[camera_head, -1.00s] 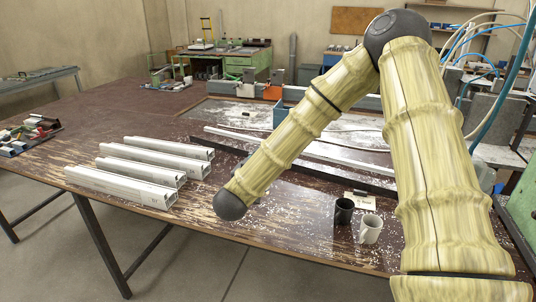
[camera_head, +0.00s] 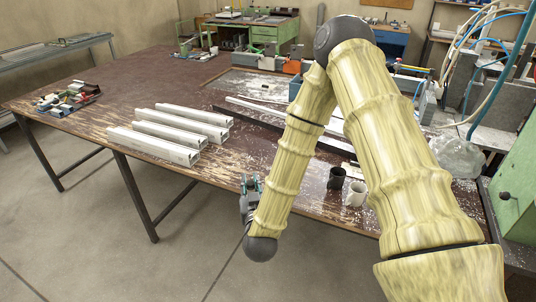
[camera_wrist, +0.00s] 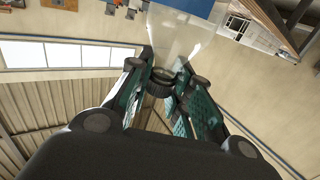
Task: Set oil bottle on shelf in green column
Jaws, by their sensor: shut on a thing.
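My gripper (camera_wrist: 166,80) is shut on the dark neck or cap of a translucent bottle (camera_wrist: 180,35) in the wrist view. The bottle's pale, clear body extends past the fingertips toward the top of that view. In the head view my gripper (camera_head: 250,187) points upward near the table's front edge, and the bottle cannot be made out there. A green metal body (camera_head: 512,190), perhaps the green column, stands at the right edge with a dark knob on it. No shelf in it can be made out.
The brown table (camera_head: 135,85) carries several aluminium profiles (camera_head: 170,135), a black mug (camera_head: 336,178), a white mug (camera_head: 355,193) and a tray of small parts (camera_head: 68,98). A crumpled clear bag (camera_head: 458,156) and hanging hoses (camera_head: 500,80) are at right. The floor in front is clear.

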